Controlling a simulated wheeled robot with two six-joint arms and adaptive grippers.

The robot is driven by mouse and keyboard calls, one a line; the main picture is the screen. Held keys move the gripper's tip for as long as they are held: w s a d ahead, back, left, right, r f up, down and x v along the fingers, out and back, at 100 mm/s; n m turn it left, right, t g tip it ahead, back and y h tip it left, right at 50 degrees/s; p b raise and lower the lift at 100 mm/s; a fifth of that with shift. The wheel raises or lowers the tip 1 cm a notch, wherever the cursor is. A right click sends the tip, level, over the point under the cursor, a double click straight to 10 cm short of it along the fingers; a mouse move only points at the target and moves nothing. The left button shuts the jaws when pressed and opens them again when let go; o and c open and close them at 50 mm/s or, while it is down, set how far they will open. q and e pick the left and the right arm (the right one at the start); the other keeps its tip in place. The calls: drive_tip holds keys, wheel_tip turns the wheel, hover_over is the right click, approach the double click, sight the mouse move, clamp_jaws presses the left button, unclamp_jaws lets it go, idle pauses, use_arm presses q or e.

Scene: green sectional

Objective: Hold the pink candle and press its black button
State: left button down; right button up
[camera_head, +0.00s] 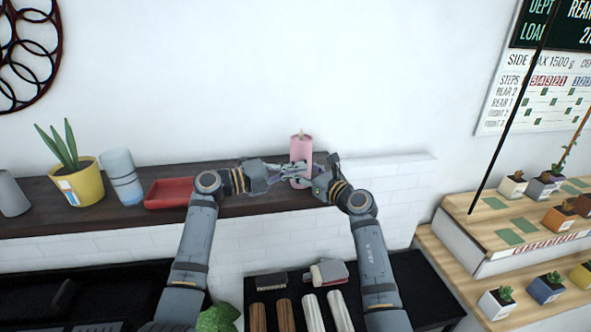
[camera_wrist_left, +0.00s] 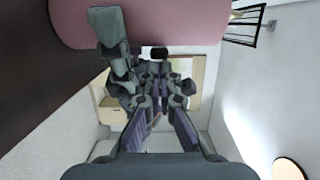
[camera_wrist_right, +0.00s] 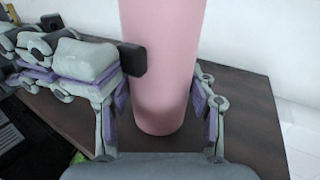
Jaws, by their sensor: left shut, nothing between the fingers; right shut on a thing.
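The pink candle (camera_head: 301,150) is upright over the dark shelf, its wick on top. It fills the top of the left wrist view (camera_wrist_left: 190,25) and the middle of the right wrist view (camera_wrist_right: 162,60). I cannot tell whether its base touches the shelf. My right gripper (camera_wrist_right: 160,105) is shut on it, one finger on each side. My left gripper (camera_head: 280,172) is shut and empty, its tips close to the candle's left side. A small black block, apparently the button (camera_wrist_right: 132,58), shows between those tips and the candle. I cannot tell whether they touch it.
A red tray (camera_head: 168,194), a light blue-grey cup (camera_head: 122,175) and a yellow pot (camera_head: 80,187) with a plant stand on the dark shelf (camera_head: 262,205), left of the candle. The white ledge to the right is clear. Brushes (camera_head: 328,272) lie on the black surface below.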

use_arm(q)
drive_tip(key=shift+w+a, duration=0.2)
drive_tip(key=shift+w, duration=0.3)
drive_tip(key=shift+w+a, duration=0.15)
drive_tip(key=shift+w, duration=0.35)
use_arm(e)
drive_tip(key=shift+a, duration=0.1)
use_arm(q)
drive_tip(key=shift+s+f, duration=0.1)
use_arm(e)
drive_tip(key=shift+s, duration=0.1)
use_arm(q)
drive_tip(key=shift+s+d, duration=0.15)
drive_tip(key=shift+s, duration=0.1)
drive_tip(key=s+a, duration=0.7)
drive_tip(key=a, duration=0.1)
drive_tip(key=shift+s+a, duration=0.3)
drive_tip(key=shift+a, duration=0.05)
use_arm(e)
drive_tip(key=shift+f, duration=0.1)
